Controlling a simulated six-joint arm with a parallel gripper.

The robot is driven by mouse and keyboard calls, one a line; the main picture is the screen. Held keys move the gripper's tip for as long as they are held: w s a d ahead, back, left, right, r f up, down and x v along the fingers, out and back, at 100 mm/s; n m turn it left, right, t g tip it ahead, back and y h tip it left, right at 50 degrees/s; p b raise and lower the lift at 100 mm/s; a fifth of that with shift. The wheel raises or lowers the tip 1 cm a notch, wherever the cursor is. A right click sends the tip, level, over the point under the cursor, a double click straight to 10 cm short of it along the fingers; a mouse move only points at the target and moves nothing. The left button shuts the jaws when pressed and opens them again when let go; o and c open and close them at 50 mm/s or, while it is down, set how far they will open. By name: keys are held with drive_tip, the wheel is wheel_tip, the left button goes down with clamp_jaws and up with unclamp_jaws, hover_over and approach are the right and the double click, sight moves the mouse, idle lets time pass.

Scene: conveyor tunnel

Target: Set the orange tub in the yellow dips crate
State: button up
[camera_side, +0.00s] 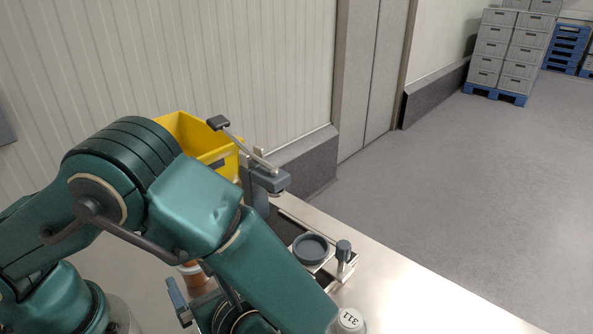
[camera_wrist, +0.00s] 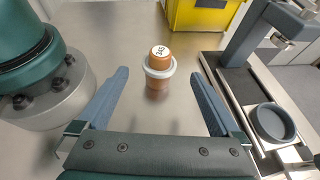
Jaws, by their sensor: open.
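In the wrist view the orange tub (camera_wrist: 157,82) stands upright on the bench, with a pale collar and a numbered white disc on its orange top. My gripper (camera_wrist: 160,76) is open and empty. Its two blue-grey fingers show on either side of the tub in the picture, with clear gaps to both. The yellow dips crate (camera_wrist: 207,18) is beyond the tub to the upper right. In the side view the yellow crate (camera_side: 172,125) is behind my arm, partly hidden. A small orange-brown part of the tub (camera_side: 192,275) shows beneath my arm.
A device with a post, an overhanging arm and a dark round dish (camera_wrist: 272,124) stands right of the tub; the dish also shows in the side view (camera_side: 311,248). A white-topped container marked 311 (camera_side: 349,319) is near the front. Bare bench surrounds the tub.

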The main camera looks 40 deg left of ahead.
drive_tip(key=shift+s+d+r, duration=0.1)
drive_tip(key=shift+d+r, duration=0.2)
drive_tip(key=shift+d, duration=0.05)
drive_tip(key=shift+a+r+n+g+h, duration=0.15)
drive_tip(key=shift+r+n+g+h, duration=0.1)
drive_tip(key=shift+n+g+h, duration=0.25)
wheel_tip(320, 180, up, 7)
drive_tip(key=s+a+n+h, duration=0.2)
drive_tip(key=n+h, duration=0.9)
drive_tip(key=n, duration=0.4)
drive_tip(key=shift+s+a+t, duration=0.15)
drive_tip(key=shift+a+t, duration=0.15)
drive_tip(key=shift+t, duration=0.1)
drive_tip(key=r+n+t, duration=0.1)
drive_tip(key=n, duration=0.1)
drive_tip(key=r+n+t+h, duration=0.1)
drive_tip(key=n+t, duration=0.1)
drive_tip(key=shift+w+a+r, duration=0.15)
drive_tip(key=shift+w+a, duration=0.05)
drive_tip(key=shift+w, duration=0.15)
drive_tip(key=shift+c, duration=0.3)
